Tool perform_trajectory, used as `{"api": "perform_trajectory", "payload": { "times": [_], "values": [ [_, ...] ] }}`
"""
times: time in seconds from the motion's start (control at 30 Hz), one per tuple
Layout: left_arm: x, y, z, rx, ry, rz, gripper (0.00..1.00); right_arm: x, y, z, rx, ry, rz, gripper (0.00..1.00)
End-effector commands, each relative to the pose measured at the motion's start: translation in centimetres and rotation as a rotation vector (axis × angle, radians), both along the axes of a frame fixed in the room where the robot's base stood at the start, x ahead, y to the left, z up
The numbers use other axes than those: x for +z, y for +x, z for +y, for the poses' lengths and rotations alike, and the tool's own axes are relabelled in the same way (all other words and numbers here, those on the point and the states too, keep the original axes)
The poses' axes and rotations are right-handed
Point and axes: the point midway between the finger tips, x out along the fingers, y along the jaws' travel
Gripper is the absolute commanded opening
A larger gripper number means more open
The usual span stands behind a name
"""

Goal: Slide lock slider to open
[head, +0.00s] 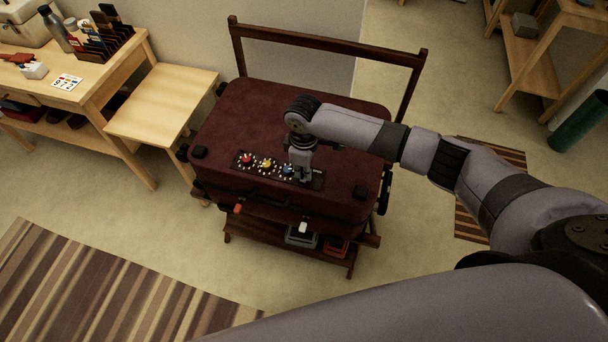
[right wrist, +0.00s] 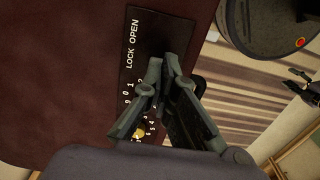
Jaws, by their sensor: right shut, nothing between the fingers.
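A dark red suitcase (head: 255,110) lies flat on a wooden rack. Near its front edge is a black lock panel (head: 256,168) with red, yellow and blue dials in a row. In the right wrist view the panel (right wrist: 158,32) shows the words LOCK and OPEN. My right gripper (head: 303,179) points down over the panel's right end, beside the blue dial. In the wrist view the right gripper (right wrist: 162,64) is shut and empty, its tips close to the panel near the LOCK label. The lock slider is not clearly visible; the fingers hide that area. My left gripper is out of view.
The rack's rail (head: 330,47) stands behind the suitcase. A small wooden table (head: 165,95) and a workbench (head: 100,75) are at the left. A striped rug (head: 100,290) lies in front, with open floor around it.

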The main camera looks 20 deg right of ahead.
Motion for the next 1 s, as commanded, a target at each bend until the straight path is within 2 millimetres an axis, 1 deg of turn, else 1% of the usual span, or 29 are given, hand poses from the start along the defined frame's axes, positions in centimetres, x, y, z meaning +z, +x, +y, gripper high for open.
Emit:
{"api": "perform_trajectory", "payload": {
  "times": [1.0],
  "values": [
    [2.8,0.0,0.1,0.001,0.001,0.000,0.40,-0.3,-2.1,-2.7,-0.001,-0.005,0.010,0.00]
  ]
}}
